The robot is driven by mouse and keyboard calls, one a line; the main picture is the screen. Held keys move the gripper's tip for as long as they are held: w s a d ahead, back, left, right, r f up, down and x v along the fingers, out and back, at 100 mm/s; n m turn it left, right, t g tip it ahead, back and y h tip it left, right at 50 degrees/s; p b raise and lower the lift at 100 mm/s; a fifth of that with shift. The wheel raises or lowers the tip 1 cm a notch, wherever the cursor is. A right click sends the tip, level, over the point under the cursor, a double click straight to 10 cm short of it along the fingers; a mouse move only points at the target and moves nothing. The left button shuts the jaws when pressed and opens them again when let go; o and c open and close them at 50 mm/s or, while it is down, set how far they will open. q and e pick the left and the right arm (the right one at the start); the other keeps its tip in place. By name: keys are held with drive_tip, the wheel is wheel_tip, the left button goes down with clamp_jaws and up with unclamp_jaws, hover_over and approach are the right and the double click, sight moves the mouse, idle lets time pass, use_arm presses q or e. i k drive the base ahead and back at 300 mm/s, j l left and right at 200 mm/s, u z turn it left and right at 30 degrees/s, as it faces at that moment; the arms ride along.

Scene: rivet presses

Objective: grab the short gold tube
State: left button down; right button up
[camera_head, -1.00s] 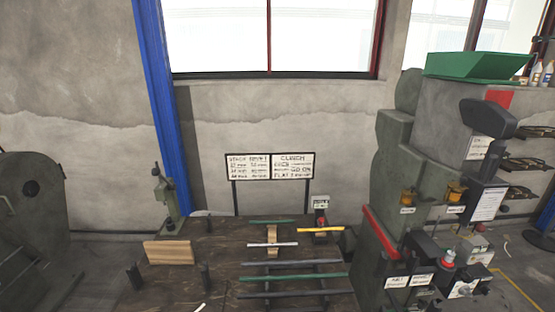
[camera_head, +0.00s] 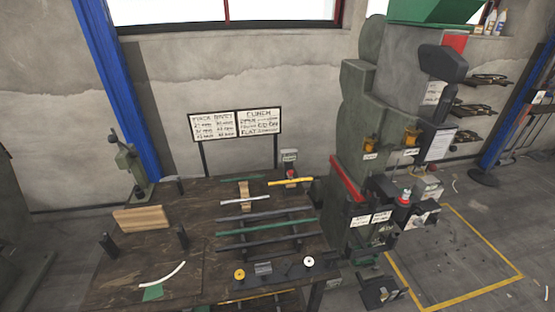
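The short gold tube (camera_head: 290,183) lies near the back right of the dark wooden table (camera_head: 120,273), in front of a small device with a red part (camera_head: 291,173). It points roughly left to right. Its left end is near a wooden block (camera_head: 244,190). A short white or silver tube (camera_head: 245,200) lies across the block, just in front and to the left. Neither of my grippers is in view.
Longer dark and green tubes (camera_head: 268,227) lie on a rack in front of the gold tube. A large green-grey press (camera_head: 361,125) stands right of the table. A sign stand (camera_head: 236,125) rises behind. Small posts (camera_head: 109,246) stand at left.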

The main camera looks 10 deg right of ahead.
sight(290, 183)
drive_tip(key=i+l+z, duration=0.2)
drive_tip(key=z, duration=0.2)
drive_tip(key=i+l+z, duration=0.25)
drive_tip(key=z, duration=0.2)
drive_tip(key=i+l+z, duration=0.15)
drive_tip(key=z, duration=0.25)
drive_tip(key=i, duration=0.1)
